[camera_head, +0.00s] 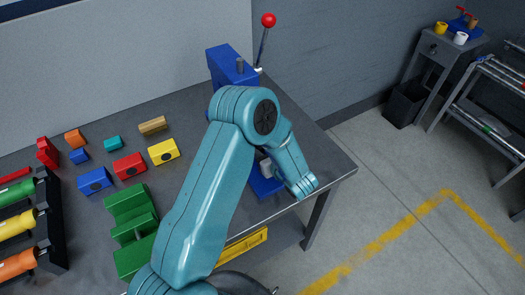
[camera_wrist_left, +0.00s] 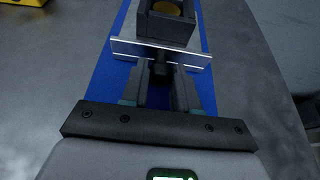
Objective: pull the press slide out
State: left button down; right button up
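The blue press (camera_head: 228,66) with a red-knobbed lever (camera_head: 267,20) stands at the back of the bench. Its blue base shows below my arm in the head view and as a blue strip in the left wrist view. On the strip, the press slide is a dark block (camera_wrist_left: 167,30) with a round yellowish recess, a silver front plate (camera_wrist_left: 160,51) and a dark knob (camera_wrist_left: 160,74). My left gripper (camera_wrist_left: 161,82) has its two fingers close on both sides of the knob, seemingly touching it. My forearm hides those fingers in the head view. My right gripper is out of view.
Coloured blocks, including a red one (camera_head: 130,166), and a green fixture (camera_head: 131,228) lie left on the bench (camera_head: 330,165). A black rack (camera_head: 52,220) holds coloured cylinders. A small side table (camera_head: 436,50) and a dark bin (camera_head: 405,103) stand back right. The floor right is open.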

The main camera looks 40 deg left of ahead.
pick_arm(q)
jog(key=shift+d+f, duration=0.1)
jog(key=shift+d, duration=0.2)
jog(key=s+d+b, duration=0.1)
jog(key=d, duration=0.2)
jog(key=s+d+b, duration=0.1)
jog(key=d, duration=0.3)
jog(key=s+d+b, duration=0.1)
jog(key=d+b, duration=0.1)
jog(key=d, duration=0.2)
jog(key=shift+s+d, duration=0.2)
jog(key=shift+d, duration=0.05)
jog(key=shift+s+d, duration=0.2)
jog(key=shift+d, duration=0.25)
jog(key=c, duration=0.9)
grip_release()
jog(key=shift+o, duration=0.2)
jog(key=b+v, duration=0.2)
jog(key=v, duration=1.4)
jog(key=shift+r, duration=0.2)
jog(key=shift+d, duration=0.15)
